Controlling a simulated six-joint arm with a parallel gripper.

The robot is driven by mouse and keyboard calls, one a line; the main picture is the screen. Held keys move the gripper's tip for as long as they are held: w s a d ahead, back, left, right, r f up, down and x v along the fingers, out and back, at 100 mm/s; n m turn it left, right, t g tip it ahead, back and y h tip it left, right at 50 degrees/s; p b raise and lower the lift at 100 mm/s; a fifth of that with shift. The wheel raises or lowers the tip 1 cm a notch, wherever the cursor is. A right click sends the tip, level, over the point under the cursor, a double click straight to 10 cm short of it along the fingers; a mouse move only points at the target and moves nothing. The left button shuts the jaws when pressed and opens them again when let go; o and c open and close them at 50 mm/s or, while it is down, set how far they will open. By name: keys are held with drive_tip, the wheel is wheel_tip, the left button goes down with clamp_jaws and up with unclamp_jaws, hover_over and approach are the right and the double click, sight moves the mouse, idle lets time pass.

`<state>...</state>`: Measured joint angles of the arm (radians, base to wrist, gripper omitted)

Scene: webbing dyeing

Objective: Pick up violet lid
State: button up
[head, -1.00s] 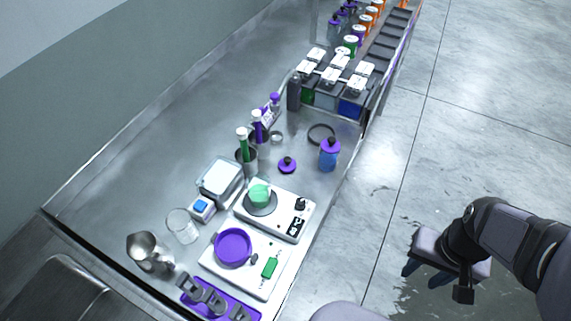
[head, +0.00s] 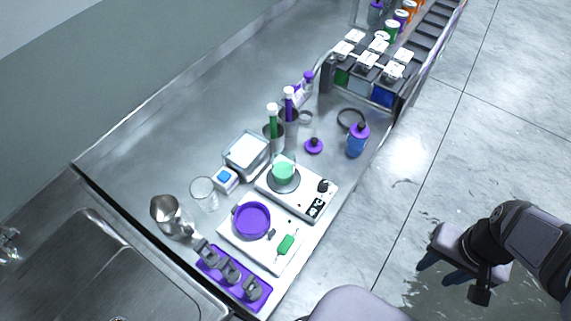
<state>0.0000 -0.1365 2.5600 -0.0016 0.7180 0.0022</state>
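A small violet lid (head: 314,147) with a dark knob lies flat on the steel counter (head: 245,95). It is left of a blue bottle with a violet top (head: 357,141) and below a dark ring (head: 351,119) in the picture. The lid is fully visible and nothing covers it. My gripper (head: 440,270) is over the floor at the lower right, beyond the counter's edge and well away from the lid. Its two dark blue fingertips look apart, with nothing between them.
A stirrer plate with a green vessel (head: 283,172), a scale with a violet dish (head: 252,220), metal cups with green and violet tubes (head: 273,123) and a rack of dye boxes (head: 365,75) crowd the counter. A sink (head: 120,270) is at lower left.

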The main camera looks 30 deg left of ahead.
drive_tip(key=shift+o, duration=0.3)
drive_tip(key=o, duration=0.6)
drive_tip(key=shift+w, duration=0.1)
drive_tip(key=w+a+n+t+b, duration=0.1)
drive_tip(key=w+a+b, duration=0.1)
drive_tip(key=w+a, duration=0.5)
drive_tip(key=n+t+y+b, duration=0.2)
drive_tip(key=n+t+b, duration=0.1)
drive_tip(key=n, duration=0.1)
approach(314, 144)
drive_tip(key=f, duration=0.2)
drive_tip(key=shift+w+p+x, duration=0.15)
drive_tip(key=shift+p+x, duration=0.5)
drive_tip(key=shift+x, duration=1.2)
drive_tip(key=shift+w+p+x, duration=0.15)
drive_tip(key=shift+p+x, duration=0.45)
drive_tip(key=shift+x, duration=1.25)
